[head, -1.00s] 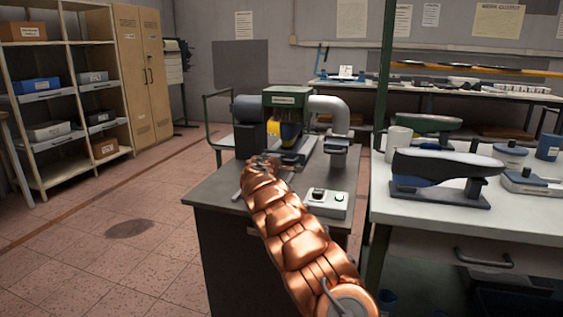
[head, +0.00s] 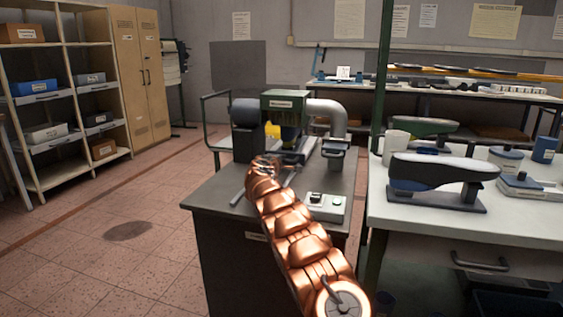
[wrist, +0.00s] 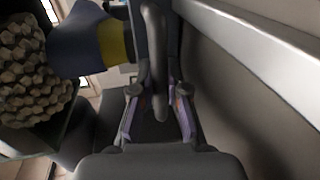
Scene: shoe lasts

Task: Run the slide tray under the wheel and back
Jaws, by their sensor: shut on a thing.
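The grinding machine stands on the dark bench, with a green housing (head: 290,99). Under the housing is a blue and yellow piece (head: 271,130), which also shows large at the upper left of the wrist view (wrist: 92,48). A coarse brown rounded surface (wrist: 28,75) beside it looks like the wheel. The slide tray lies low at the machine, mostly hidden behind my arm in the head view. My gripper (head: 265,166) is at the machine's front. In the wrist view my gripper (wrist: 158,108) is shut on a dark bar (wrist: 154,45), seemingly the tray's handle.
A control box (head: 325,206) sits on the bench right of my arm. The white table (head: 420,215) at right holds a dark shoe last (head: 440,170) on a stand. Floor at left is open.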

